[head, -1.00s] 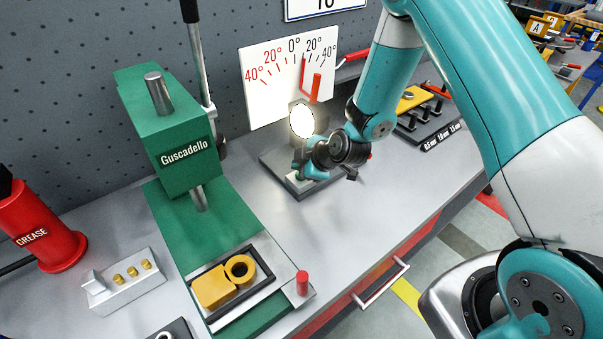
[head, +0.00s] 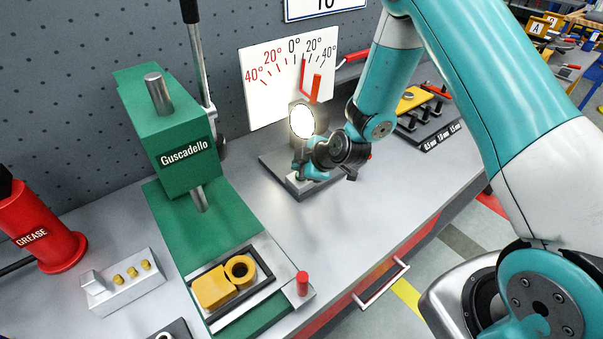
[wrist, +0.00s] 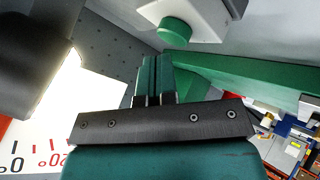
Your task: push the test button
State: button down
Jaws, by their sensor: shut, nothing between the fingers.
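The test button is a green round cap (wrist: 174,29) on a small white box (wrist: 205,18), at the top of the wrist view. My gripper (wrist: 157,60) is shut and empty, with its fingertips close to the button in that picture; I cannot tell whether they touch it. In the head view my gripper (head: 299,168) points down over the small pale box (head: 296,186) on a dark base plate (head: 275,165), and it hides the button there. A bright lit lamp (head: 302,122) stands just behind the gripper.
A white angle dial (head: 268,75) with a red pointer stands behind the lamp. A green press (head: 175,140) is to the left, with yellow parts in a tray in front. A pin rack (head: 428,125) lies to the right. The bench between press and base plate is clear.

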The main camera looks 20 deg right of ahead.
jog(key=shift+f, duration=0.15)
dwell(0.4)
jog(key=shift+f+b, duration=0.3)
jog(key=shift+b, duration=0.4)
jog(key=shift+f, duration=0.1)
jog(key=shift+r, duration=0.55)
jog(key=shift+r, duration=0.1)
jog(key=shift+r+p, duration=1.5)
jog(key=shift+r, duration=1.4)
